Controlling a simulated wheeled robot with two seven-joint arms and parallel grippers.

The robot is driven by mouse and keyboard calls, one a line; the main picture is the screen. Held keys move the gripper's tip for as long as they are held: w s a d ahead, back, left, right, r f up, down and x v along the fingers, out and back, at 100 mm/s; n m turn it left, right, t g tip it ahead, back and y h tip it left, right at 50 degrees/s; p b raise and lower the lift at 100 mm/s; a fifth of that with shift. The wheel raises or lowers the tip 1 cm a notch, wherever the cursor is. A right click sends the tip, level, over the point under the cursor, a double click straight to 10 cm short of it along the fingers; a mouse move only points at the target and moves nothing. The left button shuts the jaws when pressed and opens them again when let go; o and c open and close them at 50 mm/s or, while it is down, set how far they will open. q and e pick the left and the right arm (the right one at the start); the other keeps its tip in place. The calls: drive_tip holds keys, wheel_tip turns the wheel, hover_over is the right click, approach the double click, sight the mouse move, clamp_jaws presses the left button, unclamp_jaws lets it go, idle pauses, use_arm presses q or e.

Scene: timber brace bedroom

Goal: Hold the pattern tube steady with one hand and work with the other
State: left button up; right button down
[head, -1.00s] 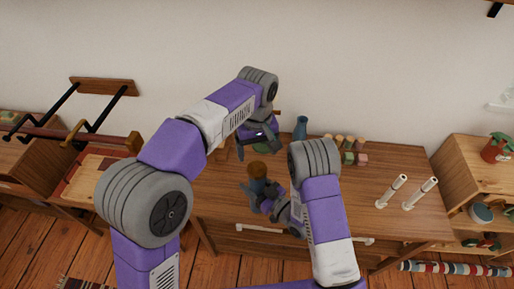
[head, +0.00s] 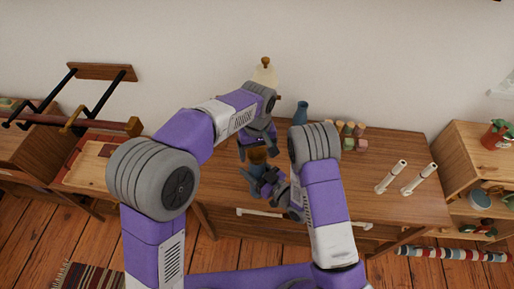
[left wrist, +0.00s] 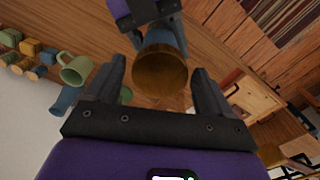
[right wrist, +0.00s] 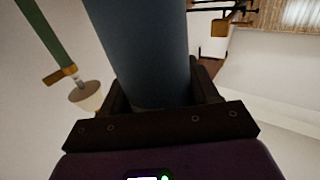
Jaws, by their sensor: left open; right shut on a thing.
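The pattern tube is a blue cylinder with a brown end (head: 258,153), standing over the desk in the head view. My right gripper (head: 268,183) is shut on its blue body, which fills the upper middle of the right wrist view (right wrist: 145,45). My left gripper (head: 256,141) is open just above the brown end and partly hides it. In the left wrist view the brown end (left wrist: 160,70) lies between the spread fingers of my left gripper (left wrist: 160,78). I see no clear contact there.
The desk (head: 340,200) carries a blue vase (head: 301,112), several small blocks (head: 352,135) and two white tubes (head: 391,177) at its right. A green mug (left wrist: 75,68) shows in the left wrist view. A shelf with a plant (head: 497,135) stands at the right.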

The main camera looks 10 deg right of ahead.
use_arm(q)
drive_tip(key=c, duration=1.1)
drive_tip(key=m, duration=1.1)
drive_tip(key=o, duration=1.3)
drive_tip(key=shift+c, duration=0.2)
wheel_tip(320, 180, up, 12)
